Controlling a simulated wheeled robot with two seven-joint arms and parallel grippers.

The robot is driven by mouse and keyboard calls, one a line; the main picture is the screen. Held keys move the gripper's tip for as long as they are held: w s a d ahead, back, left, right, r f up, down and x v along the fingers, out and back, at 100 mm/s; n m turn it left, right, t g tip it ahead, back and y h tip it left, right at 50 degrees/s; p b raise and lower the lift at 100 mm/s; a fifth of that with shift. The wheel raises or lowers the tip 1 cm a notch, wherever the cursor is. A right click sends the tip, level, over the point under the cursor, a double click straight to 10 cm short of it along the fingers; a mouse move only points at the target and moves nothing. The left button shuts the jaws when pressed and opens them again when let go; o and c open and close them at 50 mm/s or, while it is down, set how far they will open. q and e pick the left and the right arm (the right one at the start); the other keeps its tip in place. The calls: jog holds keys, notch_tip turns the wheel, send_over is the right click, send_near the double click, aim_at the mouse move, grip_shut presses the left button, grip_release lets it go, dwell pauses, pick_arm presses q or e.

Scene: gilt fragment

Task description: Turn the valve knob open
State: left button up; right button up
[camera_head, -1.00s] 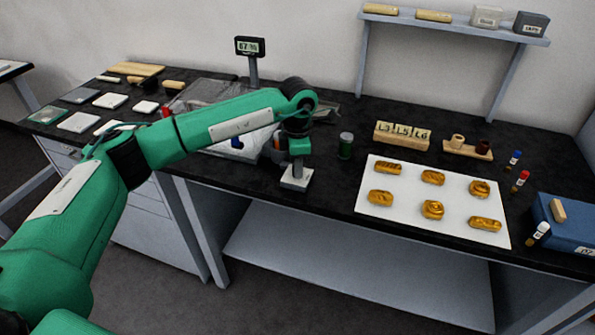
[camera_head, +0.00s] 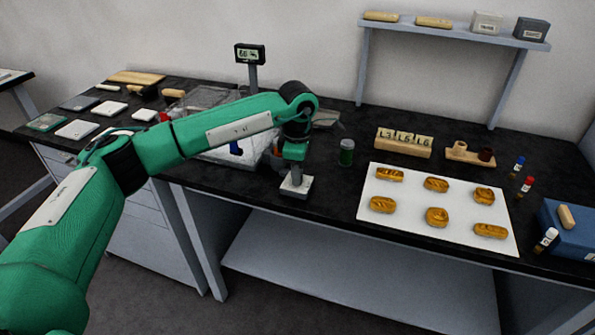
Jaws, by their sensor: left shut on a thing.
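My left arm comes in from the left, and its gripper (camera_head: 296,179) points down at a small pale block (camera_head: 302,190) near the bench's front edge. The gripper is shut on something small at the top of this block. This is probably the valve knob, but the fingers and wrist hide it, so its shape and angle cannot be told. A blue upright piece (camera_head: 236,147) stands behind my forearm, by a clear box (camera_head: 205,98). My right gripper is not in view.
A green-filled jar (camera_head: 346,152) stands close right of my gripper. A white mat (camera_head: 370,212) with several golden pieces lies further right, with a labelled wooden block (camera_head: 403,143) behind it. A small display (camera_head: 250,54) stands at the back. Dark bench top is clear between block and mat.

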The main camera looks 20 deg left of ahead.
pick_arm(q)
jog(key=o, duration=1)
jog(key=shift+r, duration=0.6)
notch_tip(320, 180, up, 13)
jog(key=b, duration=0.1)
jog(key=shift+f, duration=0.15)
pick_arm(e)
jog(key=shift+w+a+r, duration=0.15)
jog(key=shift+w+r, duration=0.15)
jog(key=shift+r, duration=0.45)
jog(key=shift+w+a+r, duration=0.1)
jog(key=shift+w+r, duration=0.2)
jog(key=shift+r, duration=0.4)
